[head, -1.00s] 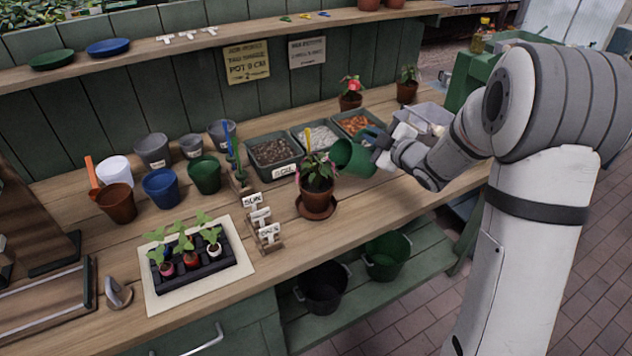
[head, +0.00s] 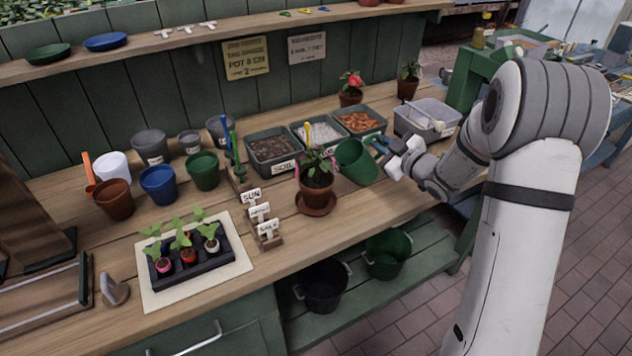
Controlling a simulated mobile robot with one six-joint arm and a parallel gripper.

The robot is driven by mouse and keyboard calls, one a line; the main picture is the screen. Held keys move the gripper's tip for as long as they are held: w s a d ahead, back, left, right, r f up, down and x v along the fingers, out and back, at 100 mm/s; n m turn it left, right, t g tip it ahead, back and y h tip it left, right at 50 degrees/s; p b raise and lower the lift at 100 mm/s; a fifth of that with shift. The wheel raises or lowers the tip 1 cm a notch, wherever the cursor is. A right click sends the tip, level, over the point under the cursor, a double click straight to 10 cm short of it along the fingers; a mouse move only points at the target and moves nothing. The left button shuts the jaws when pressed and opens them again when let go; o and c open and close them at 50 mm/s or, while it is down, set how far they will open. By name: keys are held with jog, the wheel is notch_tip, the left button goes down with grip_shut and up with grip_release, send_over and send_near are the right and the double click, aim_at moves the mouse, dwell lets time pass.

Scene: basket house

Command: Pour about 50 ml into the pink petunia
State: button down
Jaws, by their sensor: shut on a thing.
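A leafy plant with bits of pink (head: 317,165) stands upright in a terracotta pot (head: 317,193) on a terracotta saucer (head: 317,209), near the front edge of the bench. My gripper (head: 378,148) is just right of this plant, shut on a green cup-like vessel (head: 358,163). The vessel is held tilted, with its mouth toward the plant and close to its leaves. I cannot see its contents or any stream of water. Another potted plant with a pinkish-red flower (head: 351,84) stands at the back of the bench.
Trays of soil (head: 271,155) and other material stand behind the plant. A grey bin (head: 427,118) is behind my gripper. Small signs (head: 261,215) and a seedling tray (head: 190,262) are to the left. Several empty pots (head: 160,185) stand at the back left.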

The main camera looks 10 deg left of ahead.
jog(key=shift+w+d+f, duration=0.3)
jog(key=shift+d, duration=0.05)
jog(key=shift+s+m, duration=0.1)
jog(key=shift+m, duration=0.2)
jog(key=shift+d+f, duration=0.2)
jog(key=shift+w+d+f+m+y+b, duration=0.35)
jog(key=shift+d+f+m+y, duration=0.1)
jog(key=shift+f+m, duration=0.25)
dwell(0.8)
jog(key=shift+w+d+f+m+t+y+p, duration=0.1)
jog(key=shift+w+d+m+p, duration=0.3)
jog(key=shift+m, duration=0.35)
jog(key=shift+w+d+m+t+y+p, duration=0.1)
jog(key=shift+w+d+m+p, duration=0.1)
jog(key=shift+d+m, duration=0.5)
jog(key=shift+w+d+f+m+t+y+p, duration=0.1)
jog(key=shift+w+d+m+p, duration=0.2)
jog(key=shift+m, duration=0.55)
